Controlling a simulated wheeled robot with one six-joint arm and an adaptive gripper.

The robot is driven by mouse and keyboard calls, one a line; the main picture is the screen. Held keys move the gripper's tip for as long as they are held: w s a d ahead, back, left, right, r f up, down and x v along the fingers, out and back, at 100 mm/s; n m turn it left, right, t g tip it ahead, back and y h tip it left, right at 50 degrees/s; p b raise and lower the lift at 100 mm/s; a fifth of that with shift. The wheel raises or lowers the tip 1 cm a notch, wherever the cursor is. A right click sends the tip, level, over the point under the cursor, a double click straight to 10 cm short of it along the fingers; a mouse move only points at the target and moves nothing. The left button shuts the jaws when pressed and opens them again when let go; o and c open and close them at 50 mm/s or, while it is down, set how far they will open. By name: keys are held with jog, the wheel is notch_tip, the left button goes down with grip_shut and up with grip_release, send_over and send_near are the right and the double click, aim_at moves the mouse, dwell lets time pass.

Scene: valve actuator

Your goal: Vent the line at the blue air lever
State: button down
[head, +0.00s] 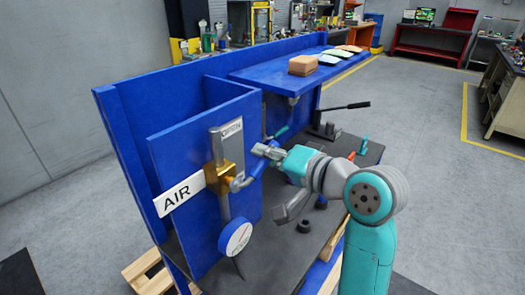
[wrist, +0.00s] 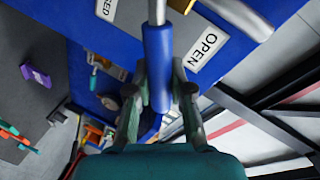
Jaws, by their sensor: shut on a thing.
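The blue air lever (head: 256,168) sticks out from the brass valve (head: 222,177) on the blue panel. A white AIR sign (head: 179,194) is beside the valve. My gripper (head: 265,153) is at the lever's outer end. In the wrist view the blue lever sleeve (wrist: 158,55) runs between the two fingers of my gripper (wrist: 159,92), which are shut on it. The OPEN label (wrist: 206,48) lies just right of the lever there; a partly cut-off label ending in "SED" (wrist: 106,8) is to its left.
A round gauge (head: 236,238) hangs below the valve. A black-handled press (head: 335,120) and small tools stand on the dark bench behind my arm. A blue shelf (head: 275,80) with a tan block (head: 302,66) is above. Open floor lies to the right.

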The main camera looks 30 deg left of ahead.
jog(key=shift+w+f+m+g, duration=0.25)
jog(key=shift+f+m+g, duration=0.25)
jog(key=shift+f+m, duration=0.6)
jog(key=shift+w+f+m+g, duration=0.25)
jog(key=shift+f+m+g, duration=0.25)
jog(key=shift+f+m, duration=0.6)
jog(key=shift+r, duration=0.1)
jog(key=c, duration=1)
grip_release()
jog(key=shift+d, duration=0.1)
jog(key=v, duration=1.2)
jog(key=shift+r, duration=0.15)
